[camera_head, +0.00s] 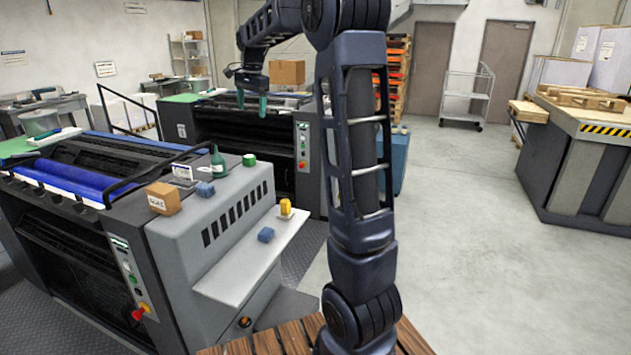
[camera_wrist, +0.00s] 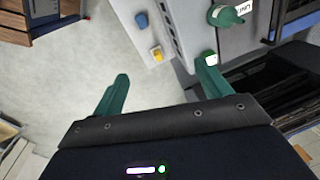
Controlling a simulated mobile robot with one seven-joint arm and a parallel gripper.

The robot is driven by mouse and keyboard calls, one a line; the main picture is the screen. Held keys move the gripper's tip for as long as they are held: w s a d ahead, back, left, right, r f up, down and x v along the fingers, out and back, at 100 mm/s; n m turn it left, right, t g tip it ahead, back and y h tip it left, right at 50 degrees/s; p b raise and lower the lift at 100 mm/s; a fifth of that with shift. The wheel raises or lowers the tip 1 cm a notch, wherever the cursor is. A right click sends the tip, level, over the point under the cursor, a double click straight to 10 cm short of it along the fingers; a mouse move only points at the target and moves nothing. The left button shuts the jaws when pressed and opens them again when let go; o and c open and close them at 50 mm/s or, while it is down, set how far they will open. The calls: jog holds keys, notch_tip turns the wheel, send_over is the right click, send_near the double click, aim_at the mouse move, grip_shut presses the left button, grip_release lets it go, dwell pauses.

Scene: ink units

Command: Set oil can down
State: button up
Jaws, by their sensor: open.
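A dark green can with a narrow top and a pale label, which looks like the oil can (camera_head: 218,163), stands on the grey top of the near press unit. It also shows at the upper right of the wrist view (camera_wrist: 226,16). My gripper (camera_head: 251,107) is raised in the air above and beyond the press top, apart from the can. Its two green fingers are spread with nothing between them, as the wrist view shows (camera_wrist: 163,75).
A cardboard box (camera_head: 163,198), a blue block (camera_head: 205,189) and a green cylinder (camera_head: 249,160) share the press top. The pale side shelf (camera_head: 240,275) holds a yellow item (camera_head: 285,208) and another blue block (camera_head: 266,235), with bare room at its near end.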

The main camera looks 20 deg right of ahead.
jog(key=s+d+f+n+t, duration=0.1)
jog(key=s+d+n, duration=0.15)
jog(key=s, duration=0.75)
jog(key=s+d+f+n, duration=0.1)
jog(key=s+f+n, duration=0.15)
jog(key=s, duration=0.65)
jog(key=s+d+f+n+t, duration=0.1)
jog(key=s+d+n, duration=0.15)
jog(key=s, duration=0.75)
jog(key=s+f+n+t, duration=0.1)
jog(key=s+f+n, duration=0.2)
jog(key=s+f, duration=0.4)
jog(key=s+d, duration=0.1)
jog(key=s, duration=0.1)
jog(key=shift+s+h, duration=0.3)
jog(key=shift+s, duration=0.05)
